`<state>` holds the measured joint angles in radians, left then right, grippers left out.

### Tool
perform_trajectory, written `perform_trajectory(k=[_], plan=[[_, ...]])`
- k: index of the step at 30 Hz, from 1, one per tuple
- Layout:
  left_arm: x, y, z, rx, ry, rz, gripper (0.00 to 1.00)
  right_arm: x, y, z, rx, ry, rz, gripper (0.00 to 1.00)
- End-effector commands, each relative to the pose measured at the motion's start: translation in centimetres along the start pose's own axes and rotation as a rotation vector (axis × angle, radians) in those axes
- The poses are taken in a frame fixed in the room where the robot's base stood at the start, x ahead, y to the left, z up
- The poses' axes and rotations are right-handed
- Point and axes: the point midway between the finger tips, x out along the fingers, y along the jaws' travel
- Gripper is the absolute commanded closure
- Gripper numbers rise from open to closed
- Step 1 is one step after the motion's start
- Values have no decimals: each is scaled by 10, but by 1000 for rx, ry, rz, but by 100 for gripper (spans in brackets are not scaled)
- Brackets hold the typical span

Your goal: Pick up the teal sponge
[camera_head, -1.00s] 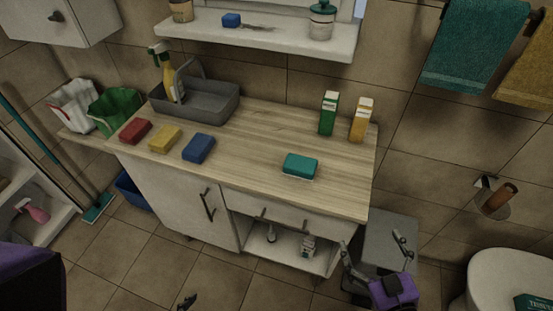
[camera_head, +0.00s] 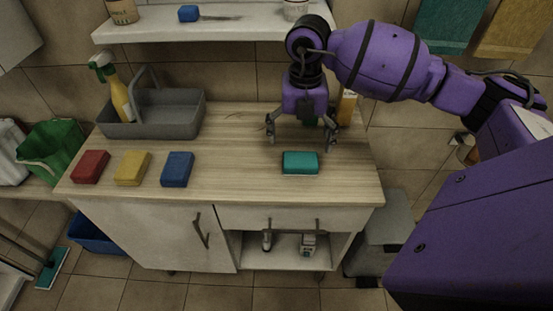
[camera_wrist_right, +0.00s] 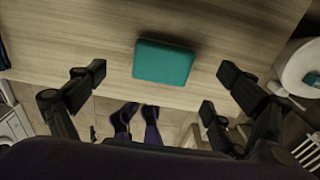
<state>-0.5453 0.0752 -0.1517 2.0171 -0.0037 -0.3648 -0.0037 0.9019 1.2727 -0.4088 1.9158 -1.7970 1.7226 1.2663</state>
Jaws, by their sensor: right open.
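The teal sponge (camera_head: 300,163) lies flat on the wooden counter (camera_head: 240,180), toward its right front. My right gripper (camera_head: 300,142) is open and empty, pointing down above the counter, with its fingers spread on either side of the sponge's position. In the right wrist view the sponge (camera_wrist_right: 164,62) lies ahead between the open fingers (camera_wrist_right: 160,95), apart from them. My left gripper is not in view.
Red (camera_head: 90,166), yellow (camera_head: 132,168) and blue (camera_head: 177,169) sponges lie left on the counter. A grey caddy (camera_head: 170,115) with a spray bottle (camera_head: 118,95) stands behind them. A shelf (camera_head: 200,30) runs above. Boxes behind my right gripper are partly hidden.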

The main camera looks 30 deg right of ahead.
Motion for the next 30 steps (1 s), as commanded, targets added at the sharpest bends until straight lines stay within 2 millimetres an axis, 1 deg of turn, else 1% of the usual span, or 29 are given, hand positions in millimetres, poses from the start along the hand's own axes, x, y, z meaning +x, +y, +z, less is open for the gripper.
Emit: perform_trajectory(k=[1,3,10,15,18,24,25,30], plan=[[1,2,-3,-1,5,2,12,6,-1,-1,1,3,-4,8],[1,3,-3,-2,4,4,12,14,-1,-1,0,3,-3,8],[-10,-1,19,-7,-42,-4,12,42,1,-1,-1,5,1,8],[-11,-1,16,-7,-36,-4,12,66,1,0,-3,5,2,8],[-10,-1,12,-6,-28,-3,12,73,1,0,-3,4,2,8],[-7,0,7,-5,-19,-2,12,74,1,0,-3,3,1,8],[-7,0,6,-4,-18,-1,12,74,1,0,-3,3,1,9],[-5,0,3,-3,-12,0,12,74,1,0,-3,4,2,31]])
